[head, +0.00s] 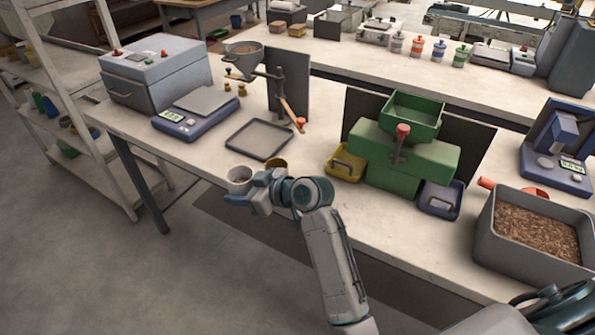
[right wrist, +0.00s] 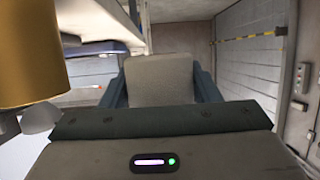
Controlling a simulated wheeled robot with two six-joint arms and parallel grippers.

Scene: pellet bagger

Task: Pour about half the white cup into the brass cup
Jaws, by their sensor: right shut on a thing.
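My right gripper (head: 250,190) is shut on the white cup (head: 238,183) near the table's front edge. The cup looks about upright, its open top visible in the head view; how full it is I cannot tell. In the right wrist view, the pale white cup (right wrist: 160,80) sits between the two blue-grey fingers (right wrist: 160,95). The brass cup (head: 277,163) is just behind and right of the white cup, partly hidden by my gripper. It also shows large at the left edge of the right wrist view (right wrist: 30,55). The two cups look apart. My left gripper is out of view.
A grey tray (head: 259,139) lies behind the cups, with a blue scale (head: 195,113) to its left. A yellow bin (head: 346,163), a green hopper machine (head: 405,150) and a grey pellet bin (head: 530,262) stand to the right. A stand holds a grey funnel pan (head: 243,57).

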